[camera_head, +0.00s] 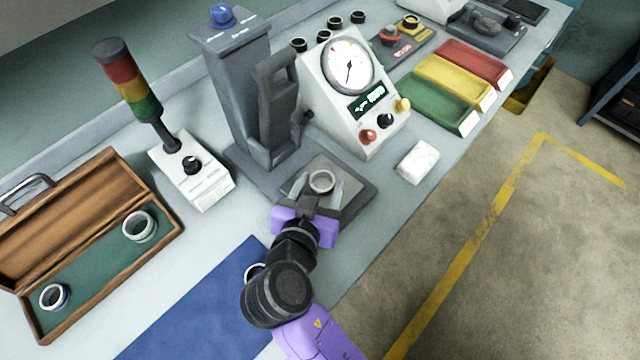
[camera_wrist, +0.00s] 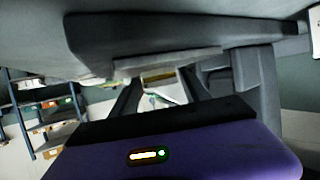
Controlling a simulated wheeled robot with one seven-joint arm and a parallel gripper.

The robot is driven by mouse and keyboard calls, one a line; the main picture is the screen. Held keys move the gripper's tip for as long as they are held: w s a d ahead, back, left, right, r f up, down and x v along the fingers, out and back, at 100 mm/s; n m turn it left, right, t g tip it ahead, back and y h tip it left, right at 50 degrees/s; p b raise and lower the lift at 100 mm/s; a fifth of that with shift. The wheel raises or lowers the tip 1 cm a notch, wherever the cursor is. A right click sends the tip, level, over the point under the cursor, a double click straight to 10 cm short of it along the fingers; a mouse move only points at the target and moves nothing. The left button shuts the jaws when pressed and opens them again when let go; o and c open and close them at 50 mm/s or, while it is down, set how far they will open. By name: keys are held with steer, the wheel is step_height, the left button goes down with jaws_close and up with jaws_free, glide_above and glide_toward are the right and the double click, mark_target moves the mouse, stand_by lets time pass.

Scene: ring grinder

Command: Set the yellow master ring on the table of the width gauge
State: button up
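The width gauge is the grey column stand with a grey table (camera_head: 352,192) at its foot. A pale grey ring (camera_head: 321,182) appears over that table, between the fingers of my gripper (camera_head: 319,187). I cannot tell whether it rests on the table or hangs just above it. In the wrist view a band with a yellowish stripe (camera_wrist: 158,77) shows between the fingertips (camera_wrist: 160,82). The fingers lie close on both sides of the ring; whether they touch it is unclear. No yellow shows on the ring in the head view.
An open wooden case (camera_head: 103,262) at left holds two rings. Another ring (camera_head: 254,270), partly hidden by my arm, lies on the blue mat (camera_head: 190,315). A dial readout (camera_head: 355,95), a white block (camera_head: 417,162), a signal lamp (camera_head: 128,80) and coloured trays (camera_head: 440,103) stand around.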

steer(key=shift+o, duration=0.9)
steer(key=shift+r, duration=0.15)
steer(key=b+v, duration=0.1)
steer(key=v, duration=1.1)
steer(key=shift+w+r, duration=0.1)
